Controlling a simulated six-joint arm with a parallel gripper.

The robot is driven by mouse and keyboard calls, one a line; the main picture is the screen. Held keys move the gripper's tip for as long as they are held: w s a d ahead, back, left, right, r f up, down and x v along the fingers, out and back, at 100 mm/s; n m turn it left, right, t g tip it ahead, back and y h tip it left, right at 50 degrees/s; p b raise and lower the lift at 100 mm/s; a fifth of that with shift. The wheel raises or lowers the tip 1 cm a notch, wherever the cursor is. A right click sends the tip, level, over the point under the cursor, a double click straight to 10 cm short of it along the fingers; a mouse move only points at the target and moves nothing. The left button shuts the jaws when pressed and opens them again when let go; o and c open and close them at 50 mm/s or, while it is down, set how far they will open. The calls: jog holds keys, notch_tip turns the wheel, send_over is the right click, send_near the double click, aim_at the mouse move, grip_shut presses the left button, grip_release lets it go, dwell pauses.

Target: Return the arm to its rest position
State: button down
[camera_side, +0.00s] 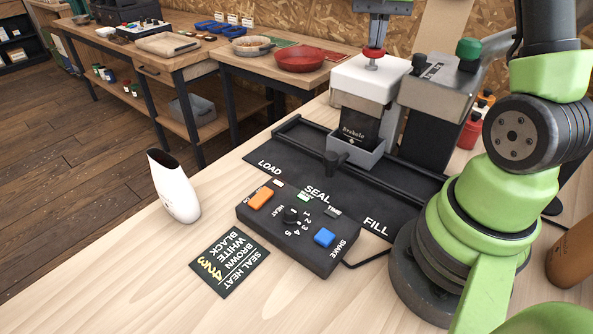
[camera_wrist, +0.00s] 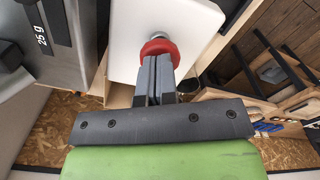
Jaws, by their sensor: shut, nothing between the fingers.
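My gripper (camera_side: 377,38) is at the top of the side view, pointing down just above a red knob (camera_side: 373,53) on the white sealing machine (camera_side: 369,80). I cannot tell whether the fingertips touch the knob. In the wrist view my gripper (camera_wrist: 158,68) has its two grey fingers together with nothing between them. The red knob (camera_wrist: 158,47) shows behind the fingertips there, on the white machine top (camera_wrist: 120,30). A black bag (camera_side: 357,127) stands in a grey carriage (camera_side: 356,153) under the machine.
A grey machine with a green knob (camera_side: 468,49) stands close to the right. A dark rail mat (camera_side: 300,165) runs below. Side benches hold a red pan (camera_side: 300,58).

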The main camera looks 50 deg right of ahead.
jog(key=shift+f, duration=0.6)
dwell(1.3)
jog(key=shift+r, duration=3.05)
